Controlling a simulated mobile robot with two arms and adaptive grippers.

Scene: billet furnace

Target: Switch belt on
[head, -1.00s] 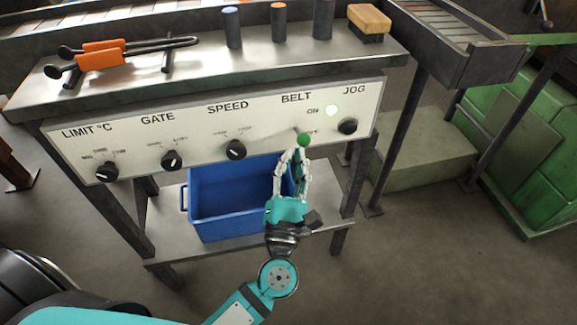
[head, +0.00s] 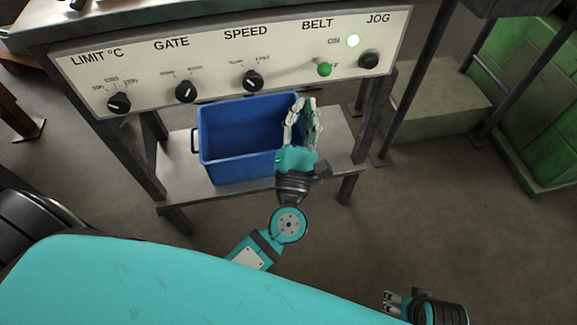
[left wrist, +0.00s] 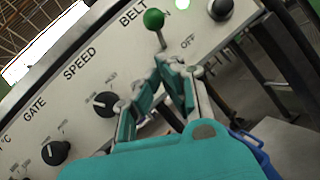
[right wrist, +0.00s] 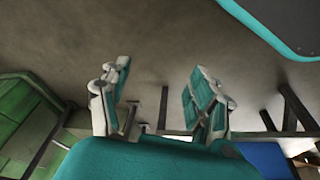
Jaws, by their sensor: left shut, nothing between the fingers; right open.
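The belt switch is a lever with a green ball knob (head: 324,69) under the BELT label on the white control panel (head: 215,62). In the left wrist view the knob (left wrist: 153,18) stands out from the panel on a thin stem. My left gripper (head: 302,103) is shut and empty, below and slightly left of the knob, apart from it. In the left wrist view its fingertips (left wrist: 170,62) are close together below the stem. My right gripper (head: 388,299) is open and empty, low in front, far from the panel.
A pale green lamp (head: 353,40) glows beside ON. The black JOG knob (head: 369,59) is to the right, the SPEED dial (head: 252,81) to the left. A blue bin (head: 240,170) stands on the shelf below, close behind my left gripper. Table legs flank it.

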